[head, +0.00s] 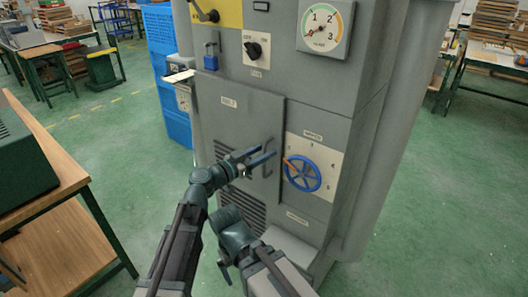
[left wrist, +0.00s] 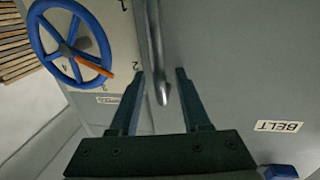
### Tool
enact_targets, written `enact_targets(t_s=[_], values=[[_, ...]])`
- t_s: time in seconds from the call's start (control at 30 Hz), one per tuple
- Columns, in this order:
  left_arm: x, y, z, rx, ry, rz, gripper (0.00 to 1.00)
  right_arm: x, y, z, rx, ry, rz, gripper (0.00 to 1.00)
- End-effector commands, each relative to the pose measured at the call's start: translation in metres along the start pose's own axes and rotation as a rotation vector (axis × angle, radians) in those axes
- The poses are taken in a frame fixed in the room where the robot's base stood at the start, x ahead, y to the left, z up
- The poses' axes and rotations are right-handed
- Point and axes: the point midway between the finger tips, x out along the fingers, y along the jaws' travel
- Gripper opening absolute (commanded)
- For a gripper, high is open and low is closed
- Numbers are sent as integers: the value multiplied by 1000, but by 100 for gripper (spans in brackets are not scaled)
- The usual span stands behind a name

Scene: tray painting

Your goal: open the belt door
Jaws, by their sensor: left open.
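The belt door (head: 235,125) is a grey panel with a BELT label on the front of the grey machine, and it looks shut. Its handle (head: 269,157) is a grey vertical bar near the door's right edge. My left gripper (head: 264,160) is open at the handle. In the left wrist view the handle (left wrist: 155,50) reaches between the two open fingers (left wrist: 160,76), with a gap on each side. The BELT label also shows there, upside down. My right gripper (head: 224,270) is low in front of the machine, mostly hidden by its own arm.
A blue handwheel (head: 302,174) with an orange grip is just right of the door. A blue padlock (head: 211,56), black knob and gauge (head: 325,27) sit above. A wooden-topped bench (head: 50,170) stands at left and blue crates (head: 168,80) behind. Green floor is open at right.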

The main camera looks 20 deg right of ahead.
Motion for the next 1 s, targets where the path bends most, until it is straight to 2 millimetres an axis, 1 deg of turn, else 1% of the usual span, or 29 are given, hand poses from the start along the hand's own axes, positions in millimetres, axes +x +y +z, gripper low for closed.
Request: enact_targets(t_s=[0.27, 0.3, 0.47, 0.5, 0.57, 1.0], values=[[2, 0, 0, 0, 0, 0, 47, 0, 0, 0, 0, 0, 0, 99], [2, 0, 0, 0, 0, 0, 45, 0, 0, 0, 0, 0, 0, 99], [1, 0, 0, 0, 0, 0, 16, 0, 0, 0, 0, 0, 0, 99], [1, 0, 0, 0, 0, 0, 9, 0, 0, 0, 0, 0, 0, 99], [1, 0, 0, 0, 0, 0, 0, 0, 0, 0, 0, 0, 0, 99], [1, 0, 0, 0, 0, 0, 0, 0, 0, 0, 0, 0, 0, 99]])
